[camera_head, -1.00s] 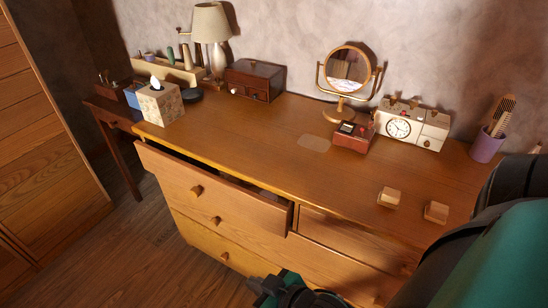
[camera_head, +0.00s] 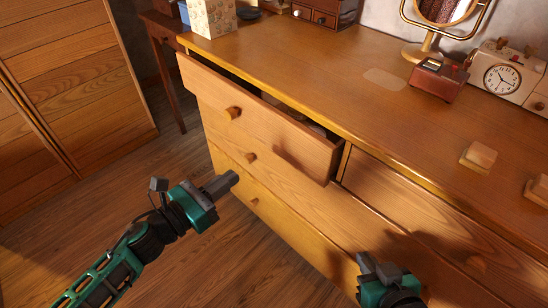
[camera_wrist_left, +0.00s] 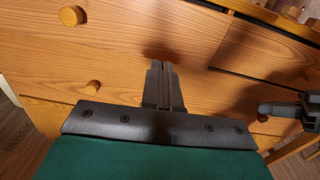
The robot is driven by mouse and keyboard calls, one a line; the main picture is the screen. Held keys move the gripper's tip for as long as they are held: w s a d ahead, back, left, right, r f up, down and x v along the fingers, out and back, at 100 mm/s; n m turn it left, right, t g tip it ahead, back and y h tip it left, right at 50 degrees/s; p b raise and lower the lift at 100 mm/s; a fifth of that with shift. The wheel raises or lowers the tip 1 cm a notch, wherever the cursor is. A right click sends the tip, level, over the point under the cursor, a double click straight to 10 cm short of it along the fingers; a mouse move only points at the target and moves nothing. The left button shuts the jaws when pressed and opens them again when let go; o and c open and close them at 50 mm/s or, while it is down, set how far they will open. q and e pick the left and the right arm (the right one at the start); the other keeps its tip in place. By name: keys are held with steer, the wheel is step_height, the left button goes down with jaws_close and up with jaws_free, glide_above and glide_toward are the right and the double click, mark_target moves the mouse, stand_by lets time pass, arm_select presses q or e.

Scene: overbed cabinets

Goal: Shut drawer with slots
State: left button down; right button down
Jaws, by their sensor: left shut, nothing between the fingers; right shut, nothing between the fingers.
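The upper left drawer (camera_head: 262,122) of the wooden dresser stands partly pulled out, with a round knob (camera_head: 232,113) on its front. A dark gap shows its inside, where pale items are partly visible; slots cannot be made out. My left gripper (camera_head: 228,181) is shut and empty, in front of the dresser and lower in the picture than the open drawer, apart from it. Its shut fingers (camera_wrist_left: 163,85) point at the wooden drawer fronts in the left wrist view. My right gripper (camera_head: 366,262) is shut and empty, low in front of the dresser's right part.
The upper right drawer (camera_head: 400,185) looks closed. On the dresser top (camera_head: 300,70) stand a tissue box (camera_head: 212,17), a red box (camera_head: 437,79), a clock (camera_head: 502,78) and small wooden blocks (camera_head: 480,155). Wooden floor (camera_head: 110,215) lies free left of the dresser.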

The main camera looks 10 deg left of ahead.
arm_select(q)
glide_toward(283, 141)
steer(key=shift+m, duration=0.4)
steer(key=x, duration=0.5)
steer(key=shift+w+f+b, duration=0.1)
steer(key=shift+w+b, duration=0.15)
steer(key=shift+b, duration=0.1)
steer(key=shift+w+d, duration=0.4)
steer(key=shift+w, duration=0.1)
steer(key=shift+d, duration=0.1)
